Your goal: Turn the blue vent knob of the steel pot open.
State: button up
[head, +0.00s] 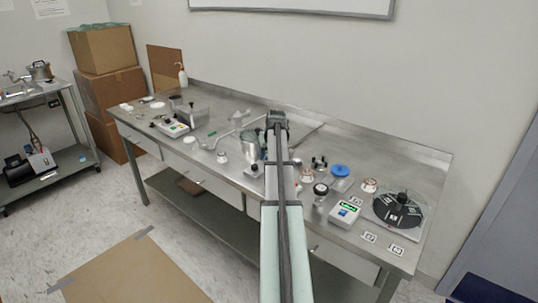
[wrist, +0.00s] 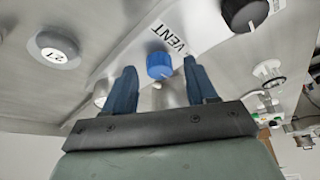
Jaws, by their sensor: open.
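In the wrist view the blue vent knob (wrist: 159,65) sits on a pale panel beside a label reading VENT (wrist: 168,38). A white pointer mark shows on the knob. My gripper (wrist: 161,78) is open, with one blue finger to each side of the knob in the picture. I cannot tell whether either finger touches it. In the head view the steel pot (head: 250,140) stands on the steel bench, partly behind my arm. My gripper (head: 277,120) is at the pot's right side in that view, and the knob is hidden there.
In the wrist view a black knob (wrist: 243,12) is to the right and a round grey piece marked 27 (wrist: 53,48) to the left.

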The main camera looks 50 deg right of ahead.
jog(key=shift+w+f, duration=0.1)
jog(key=shift+f, duration=0.05)
jog(key=shift+c, duration=0.5)
jog(key=c, duration=1)
jog(key=shift+o, duration=0.2)
